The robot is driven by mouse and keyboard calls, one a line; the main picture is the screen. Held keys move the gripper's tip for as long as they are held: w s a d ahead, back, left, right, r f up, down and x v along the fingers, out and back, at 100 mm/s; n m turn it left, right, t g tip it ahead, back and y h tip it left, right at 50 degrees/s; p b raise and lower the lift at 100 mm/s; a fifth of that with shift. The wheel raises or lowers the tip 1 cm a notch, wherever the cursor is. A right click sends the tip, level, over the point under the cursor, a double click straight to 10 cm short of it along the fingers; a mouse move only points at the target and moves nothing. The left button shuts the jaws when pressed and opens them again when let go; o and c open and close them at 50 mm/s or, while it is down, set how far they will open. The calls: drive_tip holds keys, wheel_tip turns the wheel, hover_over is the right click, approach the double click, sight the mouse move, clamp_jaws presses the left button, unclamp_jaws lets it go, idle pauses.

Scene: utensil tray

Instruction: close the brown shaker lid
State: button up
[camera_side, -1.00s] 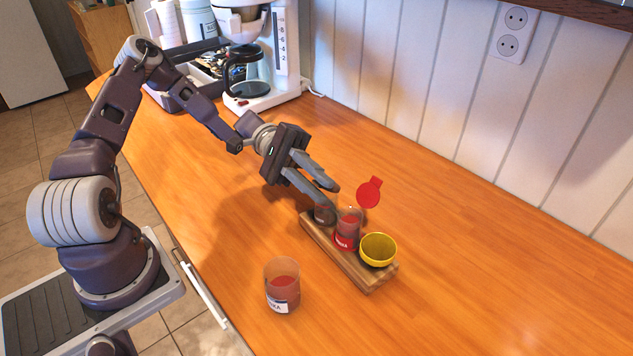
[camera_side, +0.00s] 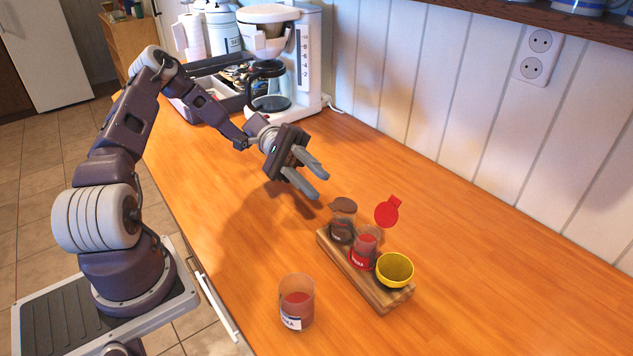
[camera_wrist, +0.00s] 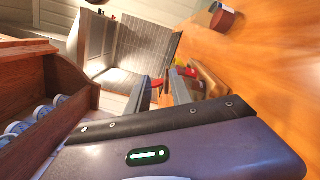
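The brown shaker (camera_side: 341,232) stands in the wooden rack (camera_side: 362,280) at its far left end. Its brown lid (camera_side: 343,205) lies over the top of the jar, roughly level; I cannot tell whether it is fully seated. My gripper (camera_side: 321,182) is up and to the left of the brown shaker, apart from it. Its two fingers are spread with nothing between them. The fingers also show in the wrist view (camera_wrist: 161,92), with part of the rack beyond them. The brown lid cannot be made out in the wrist view.
Beside it in the rack are a red shaker (camera_side: 363,255) with its red lid (camera_side: 387,212) standing open and a yellow bowl (camera_side: 395,268). A loose jar with red contents (camera_side: 297,303) stands in front. A coffee maker (camera_side: 303,60) is at the back. The right counter is clear.

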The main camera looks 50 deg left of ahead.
drive_tip(key=o, duration=0.3)
drive_tip(key=shift+r, duration=0.3)
wheel_tip(320, 180, up, 12)
drive_tip(key=m+t+y, duration=0.1)
drive_tip(key=m+y, duration=0.5)
drive_tip(key=y, duration=1.2)
hover_over(333, 206)
drive_tip(key=shift+t, duration=0.3)
wheel_tip(333, 206, down, 11)
drive_tip(key=shift+f, duration=0.1)
clamp_jaws()
